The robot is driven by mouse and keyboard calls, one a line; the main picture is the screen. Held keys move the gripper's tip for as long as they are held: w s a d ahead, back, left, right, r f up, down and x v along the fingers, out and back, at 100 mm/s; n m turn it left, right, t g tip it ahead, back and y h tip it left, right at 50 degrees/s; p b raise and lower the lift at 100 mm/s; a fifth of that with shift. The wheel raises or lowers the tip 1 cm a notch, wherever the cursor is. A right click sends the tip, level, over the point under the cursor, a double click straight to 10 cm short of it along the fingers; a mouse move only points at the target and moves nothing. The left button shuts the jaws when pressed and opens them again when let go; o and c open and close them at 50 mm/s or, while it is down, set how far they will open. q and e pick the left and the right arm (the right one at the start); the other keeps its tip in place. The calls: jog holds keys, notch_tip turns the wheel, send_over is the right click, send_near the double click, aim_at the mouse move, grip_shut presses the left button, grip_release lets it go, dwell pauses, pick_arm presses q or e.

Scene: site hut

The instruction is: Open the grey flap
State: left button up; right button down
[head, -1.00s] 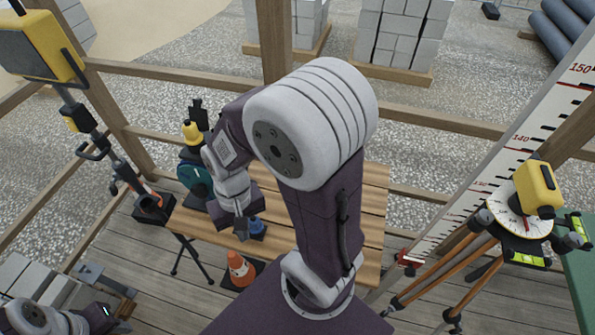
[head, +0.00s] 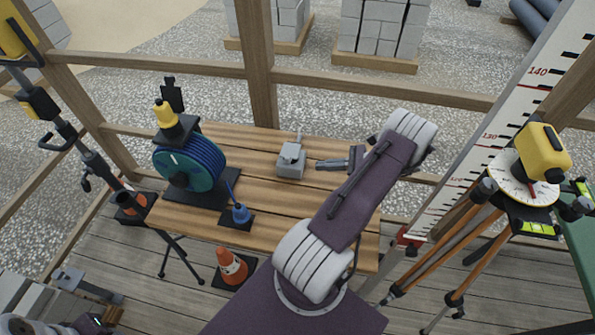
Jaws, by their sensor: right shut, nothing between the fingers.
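A small grey box (head: 291,164) sits on the wooden table, towards its back edge. A thin grey piece (head: 298,136) stands up from it; it looks like the flap seen nearly edge-on, but I cannot be sure. My right gripper (head: 322,165) is shut and empty, just right of the box, pointing left at it with a small gap. My right arm's elbow hides the table's right part.
A traffic cone (head: 231,265) is in front. A tripod with a yellow instrument (head: 543,152) and a measuring staff (head: 500,135) stand right. Wooden rails run behind.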

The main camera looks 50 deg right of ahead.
aim_at(290, 152)
jog(key=p+x, duration=0.2)
jog(key=x, duration=0.7)
jog(key=shift+w+f, duration=0.2)
jog(key=shift+w, duration=0.1)
jog(key=shift+a+r, duration=0.1)
